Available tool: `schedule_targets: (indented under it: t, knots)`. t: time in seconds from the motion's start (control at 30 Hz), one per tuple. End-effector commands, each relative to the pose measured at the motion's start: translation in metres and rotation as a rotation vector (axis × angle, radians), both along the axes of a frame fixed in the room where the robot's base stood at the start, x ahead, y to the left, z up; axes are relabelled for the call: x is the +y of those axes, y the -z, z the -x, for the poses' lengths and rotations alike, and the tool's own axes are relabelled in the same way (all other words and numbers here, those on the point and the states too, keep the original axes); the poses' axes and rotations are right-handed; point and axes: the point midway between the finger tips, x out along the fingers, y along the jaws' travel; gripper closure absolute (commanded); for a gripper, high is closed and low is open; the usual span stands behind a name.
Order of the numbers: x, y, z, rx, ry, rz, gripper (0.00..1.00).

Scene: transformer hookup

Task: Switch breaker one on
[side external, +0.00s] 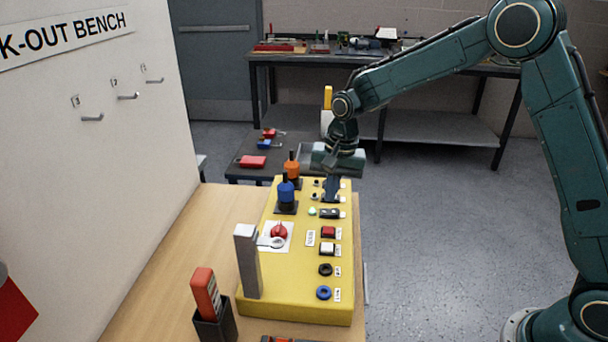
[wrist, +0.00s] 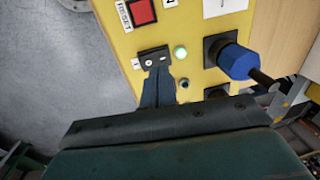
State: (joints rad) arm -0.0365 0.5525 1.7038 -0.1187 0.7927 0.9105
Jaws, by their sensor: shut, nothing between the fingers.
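A yellow panel box (side external: 300,307) stands on the wooden bench. A black rocker switch (side external: 330,213) on its top also shows in the wrist view (wrist: 153,57), with a round mark and a dash mark on its face. A green lamp (wrist: 181,52) beside it looks lit and also shows in the side view (side external: 312,211). My gripper (side external: 332,197) is shut and empty, pointing down at the panel. In the wrist view its fingertips (wrist: 156,75) are at the rocker's near edge; whether they touch cannot be told.
A blue connector (side external: 286,192) and an orange connector (side external: 291,166) stand up beside my gripper. A red RESET button (wrist: 141,12), a white button (side external: 327,249), a red knob (side external: 278,231) and a grey post (side external: 247,262) are also on the panel. Open floor lies right.

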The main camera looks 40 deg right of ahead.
Motion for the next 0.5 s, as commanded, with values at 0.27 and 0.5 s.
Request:
schedule_targets:
  t: [0.27,0.5]
  knots:
    - [0.004,-0.048,-0.005,-0.004,-0.001,0.000,1.00]
    - [0.008,-0.086,-0.008,-0.003,-0.001,0.000,1.00]
